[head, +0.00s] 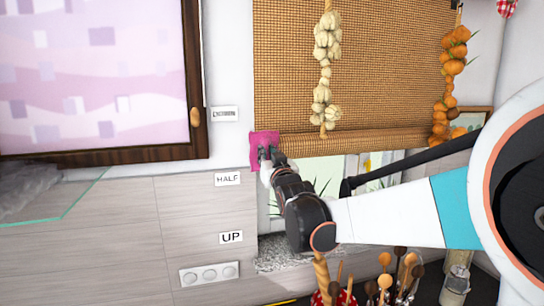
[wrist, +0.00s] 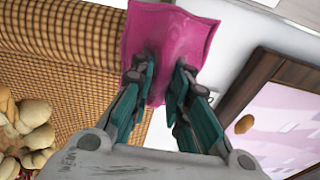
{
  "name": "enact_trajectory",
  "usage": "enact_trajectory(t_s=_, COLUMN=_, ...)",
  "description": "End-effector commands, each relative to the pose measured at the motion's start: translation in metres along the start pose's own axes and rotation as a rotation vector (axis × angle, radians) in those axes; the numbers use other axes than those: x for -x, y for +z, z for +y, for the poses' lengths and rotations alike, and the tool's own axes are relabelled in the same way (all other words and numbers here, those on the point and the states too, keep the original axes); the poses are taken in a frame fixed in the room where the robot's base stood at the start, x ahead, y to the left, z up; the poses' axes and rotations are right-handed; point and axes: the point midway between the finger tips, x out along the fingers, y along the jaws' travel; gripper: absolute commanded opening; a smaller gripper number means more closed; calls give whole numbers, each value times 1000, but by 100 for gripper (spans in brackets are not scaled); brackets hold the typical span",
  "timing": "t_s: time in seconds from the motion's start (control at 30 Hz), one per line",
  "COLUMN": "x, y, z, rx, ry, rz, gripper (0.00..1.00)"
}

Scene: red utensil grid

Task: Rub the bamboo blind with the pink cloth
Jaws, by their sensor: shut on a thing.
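The bamboo blind (head: 290,75) hangs over the window in the head view, woven and brown, with its lower edge gathered in a roll. It also fills the upper left of the wrist view (wrist: 60,40). The pink cloth (head: 263,140) is at the blind's lower left corner. My gripper (head: 270,155) is shut on the cloth (wrist: 165,45), which spreads out beyond the fingertips in the wrist view. The cloth overlaps the blind's left edge and the white wall beside it. I cannot tell whether it presses on the blind.
A garlic string (head: 325,70) and an orange string (head: 449,80) hang in front of the blind. A wood-framed pink panel (head: 95,80) is on the left. Labels reading HALF (head: 228,178) and UP (head: 231,237) are on the wall. Several utensils (head: 385,283) stand below.

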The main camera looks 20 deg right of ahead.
Motion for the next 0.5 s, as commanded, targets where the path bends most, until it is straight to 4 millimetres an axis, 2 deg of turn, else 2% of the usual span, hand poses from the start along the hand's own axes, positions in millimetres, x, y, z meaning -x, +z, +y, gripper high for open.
enact_trajectory(t_s=0.13, x=-1, y=0, z=-7, rx=-1, ry=-1, rz=-1, gripper=0)
enact_trajectory(t_s=0.5, x=2, y=0, z=-7, rx=0, ry=-1, rz=-2, gripper=0)
